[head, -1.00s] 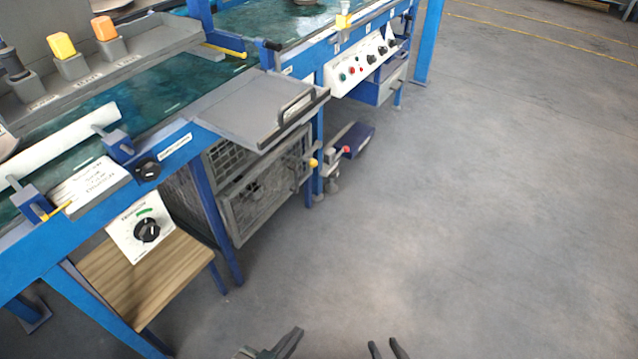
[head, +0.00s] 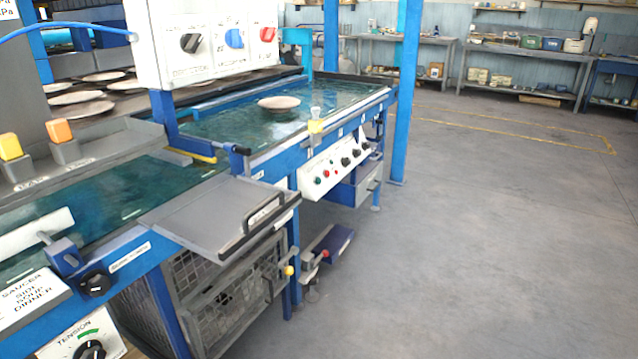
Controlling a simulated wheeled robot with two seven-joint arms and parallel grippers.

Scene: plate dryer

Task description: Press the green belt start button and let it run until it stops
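The green button (head: 318,181) is small and sits at the near left end of the white control panel (head: 311,169) on the front of the far belt section. A red button (head: 327,174) is just right of it, followed by several black knobs. Neither of my grippers is in view now. I cannot tell from this frame whether the belt is moving.
A grey hinged tray with a handle (head: 210,215) juts out above a wire cage (head: 225,300). A blue pedal box (head: 335,241) stands low beneath the panel. A blue post (head: 405,100) rises beyond it. The floor (head: 480,250) to the right is clear.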

